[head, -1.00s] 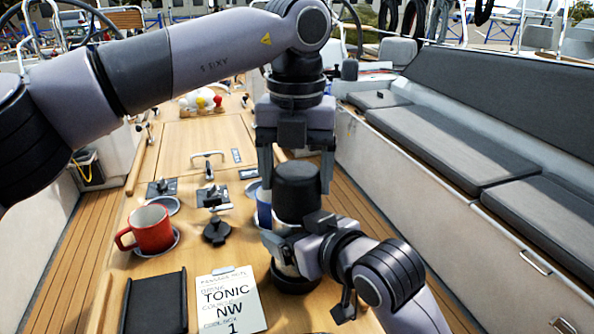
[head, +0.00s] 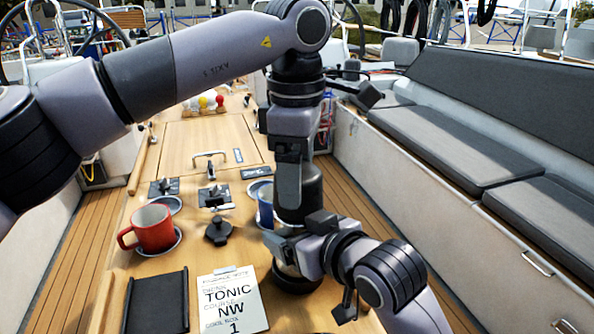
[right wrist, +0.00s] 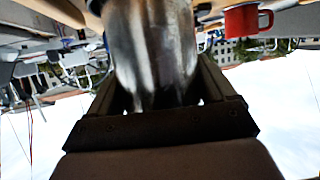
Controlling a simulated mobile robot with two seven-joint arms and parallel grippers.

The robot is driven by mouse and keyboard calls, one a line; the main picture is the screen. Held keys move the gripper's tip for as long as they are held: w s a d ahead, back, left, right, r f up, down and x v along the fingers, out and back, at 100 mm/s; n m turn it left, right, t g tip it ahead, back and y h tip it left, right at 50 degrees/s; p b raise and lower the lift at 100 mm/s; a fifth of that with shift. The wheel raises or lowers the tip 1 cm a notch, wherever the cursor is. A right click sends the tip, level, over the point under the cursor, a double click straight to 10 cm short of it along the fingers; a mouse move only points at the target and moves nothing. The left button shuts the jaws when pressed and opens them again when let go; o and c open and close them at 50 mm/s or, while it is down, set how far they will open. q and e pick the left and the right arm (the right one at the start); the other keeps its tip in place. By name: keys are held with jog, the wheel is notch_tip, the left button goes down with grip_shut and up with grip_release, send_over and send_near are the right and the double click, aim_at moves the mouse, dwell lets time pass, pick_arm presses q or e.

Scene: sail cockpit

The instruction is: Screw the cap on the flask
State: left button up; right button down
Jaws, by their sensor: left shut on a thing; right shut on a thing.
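The flask (right wrist: 150,45) is a shiny metal cylinder, filling the middle of the right wrist view. In the head view its dark base (head: 296,284) shows on the table, and most of its body is hidden by my right gripper. My right gripper (head: 290,245) is shut around the flask body. The black cap (head: 302,212) is at the top of the flask, upright and in line with it. My left gripper (head: 297,188) points down from above and is shut on the cap, one finger covering part of it. Whether the thread is engaged cannot be seen.
A red mug (head: 153,229) stands on a saucer at left. A blue mug (head: 265,207) is close behind the flask. A note card (head: 231,301), a dark tray (head: 157,303) and black fittings (head: 219,231) lie on the wooden table. Grey bench cushions (head: 450,148) are at right.

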pick_arm(q)
jog(key=m, duration=0.6)
jog(key=shift+s+d+r+m, duration=0.1)
jog(key=shift+s+d+m, duration=0.05)
jog(key=shift+m, duration=0.25)
jog(key=m, duration=1.2)
jog(key=shift+m, duration=0.3)
jog(key=m, duration=0.5)
jog(key=o, duration=1)
jog(key=shift+w+r, duration=0.2)
jog(key=shift+r, duration=1.95)
